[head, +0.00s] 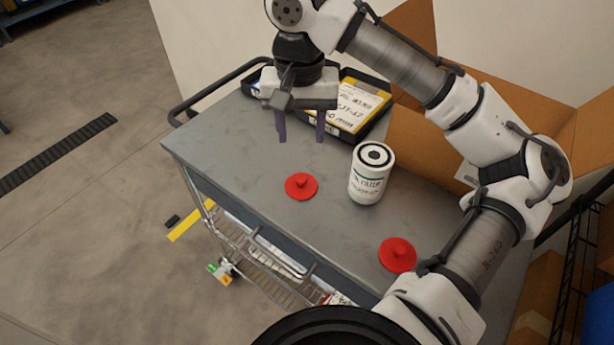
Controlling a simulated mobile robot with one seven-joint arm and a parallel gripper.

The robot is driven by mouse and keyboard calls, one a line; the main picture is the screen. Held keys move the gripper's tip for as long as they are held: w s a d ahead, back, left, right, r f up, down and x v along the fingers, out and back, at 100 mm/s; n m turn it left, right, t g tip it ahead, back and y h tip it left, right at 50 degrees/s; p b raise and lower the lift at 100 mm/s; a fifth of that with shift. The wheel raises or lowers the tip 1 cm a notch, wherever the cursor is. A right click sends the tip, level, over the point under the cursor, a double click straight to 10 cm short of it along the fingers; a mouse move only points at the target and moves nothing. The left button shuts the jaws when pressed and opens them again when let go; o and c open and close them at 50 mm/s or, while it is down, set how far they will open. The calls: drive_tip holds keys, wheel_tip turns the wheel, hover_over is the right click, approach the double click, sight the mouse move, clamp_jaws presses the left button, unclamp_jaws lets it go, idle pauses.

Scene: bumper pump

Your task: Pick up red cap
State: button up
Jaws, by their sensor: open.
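Two red caps, each a round disc with a small knob on top, lie on the grey cart top (240,140). One red cap (301,187) lies near the middle of the cart, left of the white filter can. The other red cap (397,255) lies nearer to me on the right, close to my arm. My gripper (301,138) is open and empty, pointing down above the cart, farther back than the middle cap. Its two fingers are apart and touch neither cap.
A white filter can (369,180) stands upright right of the middle cap. A black tray (377,118) with yellow-and-white packages (355,107) lies behind my gripper. A cardboard box (430,140) stands at the cart's right. The cart's left front area is clear.

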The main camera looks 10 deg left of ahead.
sight(301, 179)
wheel_tip(301, 179, down, 12)
drive_tip(key=shift+f+p, duration=0.1)
drive_tip(key=shift+p, duration=0.75)
drive_tip(key=shift+s, duration=0.1)
drive_tip(key=shift+c, duration=0.3)
clamp_jaws()
